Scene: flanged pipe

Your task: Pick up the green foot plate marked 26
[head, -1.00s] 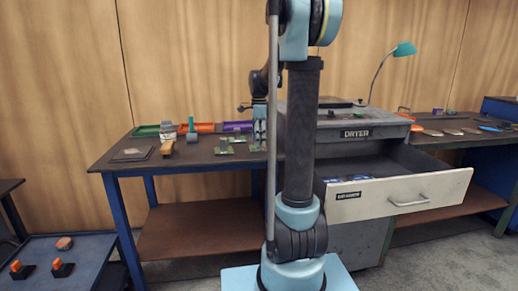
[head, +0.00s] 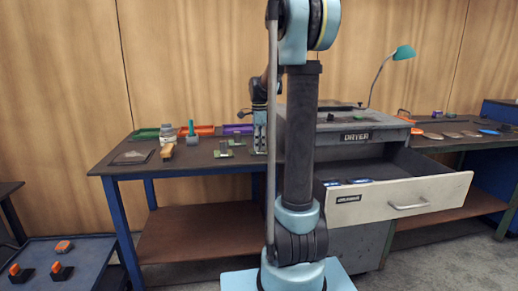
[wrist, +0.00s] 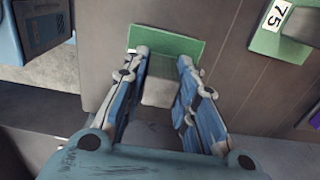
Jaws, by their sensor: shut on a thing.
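In the wrist view, a green foot plate (wrist: 170,38) with a grey block (wrist: 160,92) lies between the fingers of my gripper (wrist: 162,60). The gripper is shut on this plate's block. No number shows on it, so I cannot tell if it is the one marked 26. A second green plate (wrist: 268,42), labelled 75, lies apart at the upper right. In the head view, my gripper (head: 259,150) is low at the bench top; the held plate is hardly visible there. Two other green plates (head: 222,154) (head: 237,142) stand to its left.
The bench (head: 200,160) also bears a green-handled tool (head: 191,137), a bottle (head: 166,133) and green, orange and purple trays (head: 238,129) along the back.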

